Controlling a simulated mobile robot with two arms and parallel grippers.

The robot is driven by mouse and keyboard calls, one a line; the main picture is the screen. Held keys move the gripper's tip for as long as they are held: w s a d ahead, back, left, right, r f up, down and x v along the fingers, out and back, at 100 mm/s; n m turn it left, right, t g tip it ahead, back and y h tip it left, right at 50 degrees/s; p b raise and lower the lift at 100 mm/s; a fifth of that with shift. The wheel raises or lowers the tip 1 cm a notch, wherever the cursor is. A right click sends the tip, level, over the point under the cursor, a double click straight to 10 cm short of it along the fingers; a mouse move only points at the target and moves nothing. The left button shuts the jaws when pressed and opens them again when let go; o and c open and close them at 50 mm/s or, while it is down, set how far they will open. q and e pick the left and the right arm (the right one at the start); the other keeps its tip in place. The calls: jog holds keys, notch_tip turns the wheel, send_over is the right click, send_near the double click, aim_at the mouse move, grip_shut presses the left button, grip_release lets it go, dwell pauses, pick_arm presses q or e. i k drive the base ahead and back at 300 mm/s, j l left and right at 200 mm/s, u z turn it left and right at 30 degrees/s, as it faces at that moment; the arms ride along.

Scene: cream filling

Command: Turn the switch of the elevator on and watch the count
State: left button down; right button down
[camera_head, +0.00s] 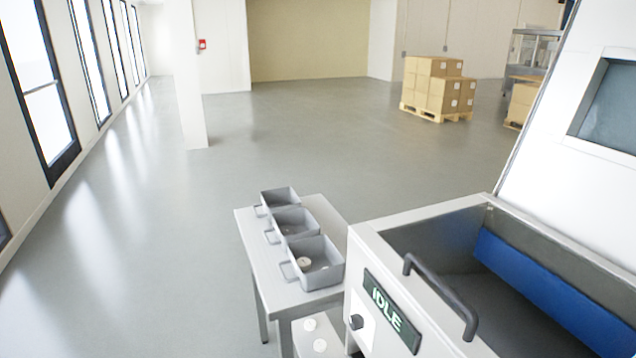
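The elevator machine (362,240) fills the right side, a white box with an open top hopper and a black bar handle (443,297). Its front carries a dark display (391,312) that reads "IDLE". No count shows on the display. Neither of my grippers is in view.
Boxes on a pallet (436,115) stand far back. The floor at left is clear.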

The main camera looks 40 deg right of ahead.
aim_at(356, 321)
jog(key=k+j+z, duration=0.3)
jog(key=k+z, duration=0.1)
jog(key=z, duration=2.1)
